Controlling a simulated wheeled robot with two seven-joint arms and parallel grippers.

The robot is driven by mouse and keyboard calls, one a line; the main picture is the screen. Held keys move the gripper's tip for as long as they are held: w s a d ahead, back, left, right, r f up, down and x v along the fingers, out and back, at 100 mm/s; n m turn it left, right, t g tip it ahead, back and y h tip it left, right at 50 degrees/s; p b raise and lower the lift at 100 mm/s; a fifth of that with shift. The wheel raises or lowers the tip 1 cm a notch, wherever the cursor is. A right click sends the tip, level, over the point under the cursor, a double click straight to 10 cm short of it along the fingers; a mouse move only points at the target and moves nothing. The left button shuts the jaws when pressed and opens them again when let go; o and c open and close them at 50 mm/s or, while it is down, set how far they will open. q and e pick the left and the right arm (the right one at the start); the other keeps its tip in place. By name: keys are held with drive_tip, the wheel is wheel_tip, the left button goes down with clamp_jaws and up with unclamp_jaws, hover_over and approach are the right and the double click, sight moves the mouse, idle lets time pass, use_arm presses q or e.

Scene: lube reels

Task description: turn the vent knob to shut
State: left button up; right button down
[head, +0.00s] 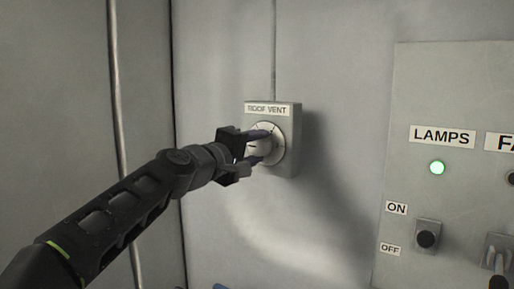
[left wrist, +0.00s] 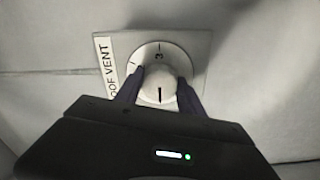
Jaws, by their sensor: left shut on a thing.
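The vent knob (head: 262,147) is a pale round knob on a white dial, set on a grey box labelled ROOF VENT (head: 267,109) on the wall. My left gripper (head: 261,147) reaches in from the left and is shut on the knob. In the left wrist view the knob (left wrist: 160,84) sits between the two dark fingers. A black pointer line shows on it, and a "3" and tick marks show on the dial (left wrist: 150,52) around it. Other dial marks are hidden by the gripper. My right gripper is not in view.
A thin conduit runs up from the vent box. A vertical pipe (head: 117,110) stands at left.

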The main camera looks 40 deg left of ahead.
use_arm(q)
drive_tip(key=o, duration=1.4)
drive_tip(key=shift+c, duration=0.2)
drive_tip(key=shift+s, duration=0.1)
drive_tip(key=s, duration=0.7)
drive_tip(key=shift+s+b, duration=0.3)
drive_tip(key=shift+b, duration=0.1)
